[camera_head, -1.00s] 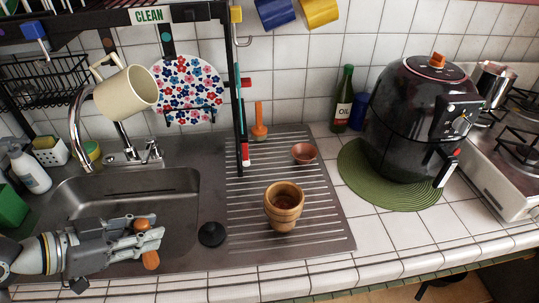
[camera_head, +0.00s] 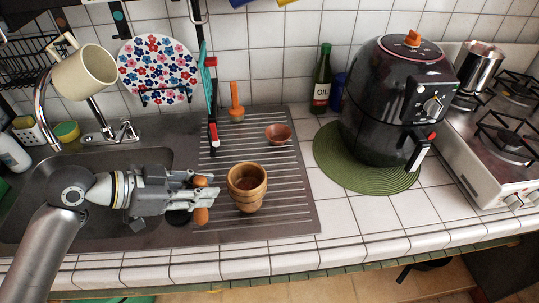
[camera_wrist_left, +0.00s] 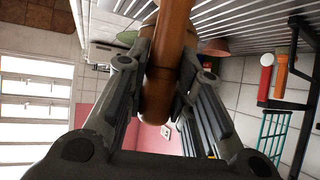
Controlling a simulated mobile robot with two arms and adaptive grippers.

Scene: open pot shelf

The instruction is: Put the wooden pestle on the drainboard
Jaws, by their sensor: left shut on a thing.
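The wooden pestle (camera_head: 201,216) is orange-brown and sits crosswise in my left gripper (camera_head: 207,196), which is shut on it. Its two ends show on either side of the fingers in the head view. In the left wrist view the pestle (camera_wrist_left: 160,95) runs between both fingers. The gripper is over the left edge of the ridged metal drainboard (camera_head: 287,212), just left of a wooden cup-like mortar (camera_head: 246,200). How high the pestle is above the surface is hard to tell. My right gripper is not in view.
A small reddish bowl (camera_head: 278,136) and an orange-handled tool (camera_head: 236,104) are at the back of the drainboard. The sink (camera_head: 60,180) is left, with a black stopper (camera_head: 178,217) partly behind the gripper. A black air fryer (camera_head: 390,110) stands right. The drainboard's right side is clear.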

